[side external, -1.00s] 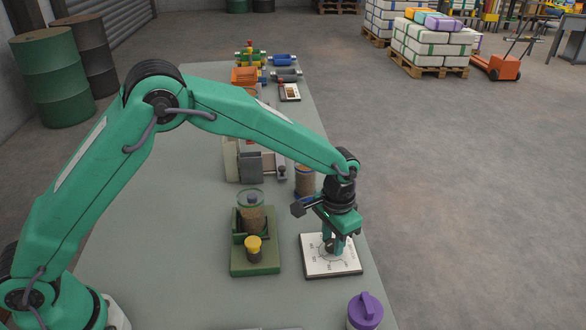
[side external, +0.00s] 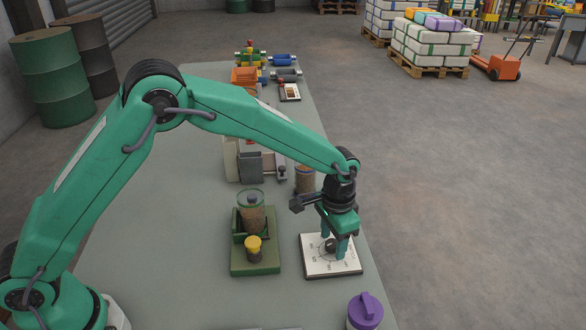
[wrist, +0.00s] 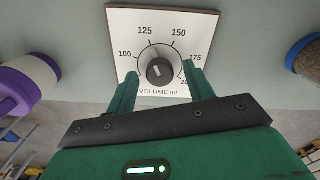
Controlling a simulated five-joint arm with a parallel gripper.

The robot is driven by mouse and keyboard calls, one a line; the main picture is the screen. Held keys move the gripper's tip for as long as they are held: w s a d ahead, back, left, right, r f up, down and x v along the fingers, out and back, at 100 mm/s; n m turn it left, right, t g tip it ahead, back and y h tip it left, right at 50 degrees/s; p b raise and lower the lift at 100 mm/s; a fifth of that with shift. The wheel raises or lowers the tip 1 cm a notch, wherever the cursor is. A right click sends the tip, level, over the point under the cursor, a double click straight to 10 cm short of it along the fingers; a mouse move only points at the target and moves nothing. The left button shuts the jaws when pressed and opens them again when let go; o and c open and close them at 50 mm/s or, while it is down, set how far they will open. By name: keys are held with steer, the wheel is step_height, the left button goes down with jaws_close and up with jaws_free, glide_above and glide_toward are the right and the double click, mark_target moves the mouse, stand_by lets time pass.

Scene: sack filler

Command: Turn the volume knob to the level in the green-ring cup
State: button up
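The volume knob (wrist: 160,72) is a dark round knob on a white dial plate (side external: 312,267) marked about 100 to 200 ml. In the wrist view its pale pointer line aims up and slightly left, toward the 125 side. My gripper (wrist: 163,91) is open, its two green fingers apart on either side of the knob; I cannot tell whether they touch it. In the side view my gripper (side external: 334,253) is low over the plate. A clear cup (side external: 250,213) with a greenish rim and brown grain stands on a green stand (side external: 255,266); its exact level is unclear.
A yellow-topped knob (side external: 253,244) is on the green stand. A grain-filled cup (side external: 304,180) stands behind the plate; its blue band (wrist: 301,46) shows in the wrist view. A purple-lidded jar (side external: 365,312) stands in front. The bench's left part is clear.

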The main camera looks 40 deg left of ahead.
mark_target(333, 243)
steer(key=shift+r, duration=0.1)
steer(key=shift+r, duration=3.8)
